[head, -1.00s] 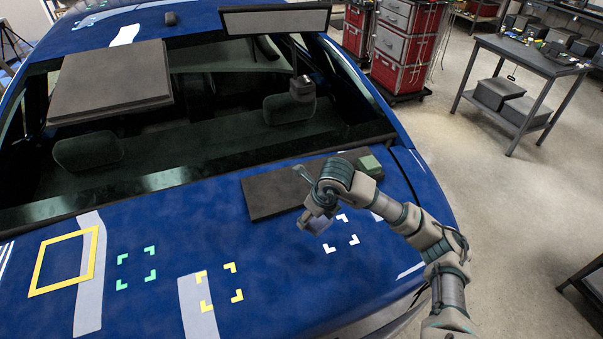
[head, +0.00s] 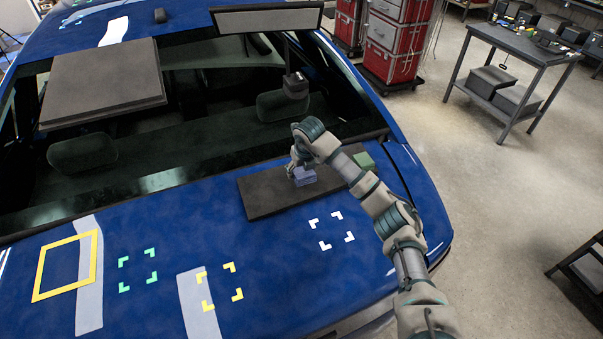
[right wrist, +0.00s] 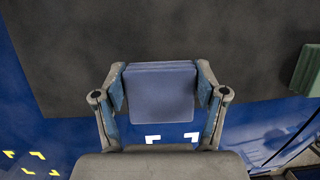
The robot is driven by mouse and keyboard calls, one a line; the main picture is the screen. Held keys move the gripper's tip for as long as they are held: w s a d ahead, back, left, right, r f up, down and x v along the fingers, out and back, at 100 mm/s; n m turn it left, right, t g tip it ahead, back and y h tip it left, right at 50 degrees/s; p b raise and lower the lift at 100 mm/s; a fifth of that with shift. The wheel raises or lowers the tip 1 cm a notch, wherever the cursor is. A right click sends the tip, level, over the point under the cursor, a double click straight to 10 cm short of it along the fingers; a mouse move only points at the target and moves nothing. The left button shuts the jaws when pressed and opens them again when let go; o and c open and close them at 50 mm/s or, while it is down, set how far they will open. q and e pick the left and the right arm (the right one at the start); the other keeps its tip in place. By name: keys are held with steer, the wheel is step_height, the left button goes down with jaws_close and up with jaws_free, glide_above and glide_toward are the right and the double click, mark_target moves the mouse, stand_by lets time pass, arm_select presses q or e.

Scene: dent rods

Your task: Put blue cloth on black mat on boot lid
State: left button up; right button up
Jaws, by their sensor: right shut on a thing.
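The blue cloth (head: 304,176), a small folded block, is between the fingers of my right gripper (head: 298,168). In the right wrist view the cloth (right wrist: 160,92) fills the space between both fingers of my right gripper (right wrist: 161,95), which is shut on it. The black mat (head: 262,197) lies flat on the blue boot lid (head: 270,270). The cloth is over the mat's front part; whether it touches the mat I cannot tell. The mat (right wrist: 70,60) spreads behind the cloth in the wrist view. My left gripper is not in view.
A green block (head: 364,160) sits at the mat's right end, and also shows in the wrist view (right wrist: 308,70). White corner marks (head: 331,231) lie in front of the mat. Yellow and green marks and a yellow frame (head: 66,265) are further left. The lid's middle is clear.

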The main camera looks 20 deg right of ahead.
mark_target(300, 176)
steer(key=shift+w, duration=0.15)
steer(key=f, duration=0.1)
steer(key=a+f+p, duration=0.1)
steer(key=shift+f, duration=0.6)
steer(key=shift+d+f, duration=0.1)
steer(key=shift+f, duration=0.05)
steer(key=o, duration=1.1)
steer(key=shift+d, duration=0.15)
steer(key=shift+o, duration=0.5)
steer(key=shift+d, duration=0.15)
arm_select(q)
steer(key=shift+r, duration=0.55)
